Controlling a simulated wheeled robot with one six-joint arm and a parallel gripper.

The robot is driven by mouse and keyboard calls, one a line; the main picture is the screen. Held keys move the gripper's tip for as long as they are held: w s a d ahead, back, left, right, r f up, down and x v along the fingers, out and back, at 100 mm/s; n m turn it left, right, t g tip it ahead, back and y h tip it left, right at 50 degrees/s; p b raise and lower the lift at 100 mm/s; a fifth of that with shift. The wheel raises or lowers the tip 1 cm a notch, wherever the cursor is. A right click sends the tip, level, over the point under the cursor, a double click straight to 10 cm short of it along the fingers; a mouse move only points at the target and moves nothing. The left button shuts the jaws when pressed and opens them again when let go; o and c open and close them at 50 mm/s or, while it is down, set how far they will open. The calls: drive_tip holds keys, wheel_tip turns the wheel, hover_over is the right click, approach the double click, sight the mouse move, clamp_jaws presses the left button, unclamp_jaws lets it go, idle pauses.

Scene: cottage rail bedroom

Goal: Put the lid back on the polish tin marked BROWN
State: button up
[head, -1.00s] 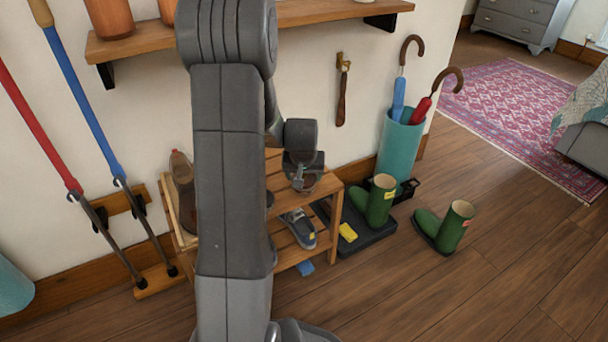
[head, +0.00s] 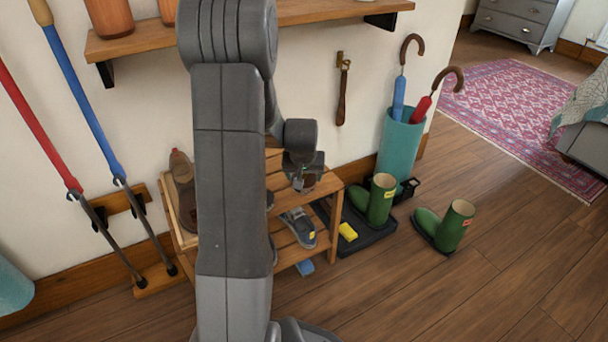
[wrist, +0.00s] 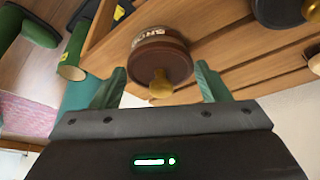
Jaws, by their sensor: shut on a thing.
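In the wrist view, a round dark-brown lid (wrist: 163,62) with a brass knob (wrist: 161,84) sits between my gripper's fingertips (wrist: 161,72), which are shut on its rim. The polish tin marked BROWN (wrist: 147,34) shows just behind the lid, its pale lettering upside down in the picture. The lid lines up with the tin, but I cannot tell whether it is seated or slightly above. In the head view my gripper (head: 303,182) points down over the top of the wooden shoe rack (head: 274,180); the lid is too small to make out there.
A shoe (head: 298,227) is on the lower shelf. Green boots (head: 376,200) and a teal umbrella stand (head: 397,145) are right of the rack. A wall shelf (head: 290,14) is above.

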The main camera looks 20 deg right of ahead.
drive_tip(key=o, duration=1.1)
drive_tip(key=shift+o, duration=0.2)
drive_tip(key=shift+r, duration=0.1)
drive_tip(key=shift+r+p, duration=2.65)
drive_tip(key=shift+r, duration=0.8)
clamp_jaws()
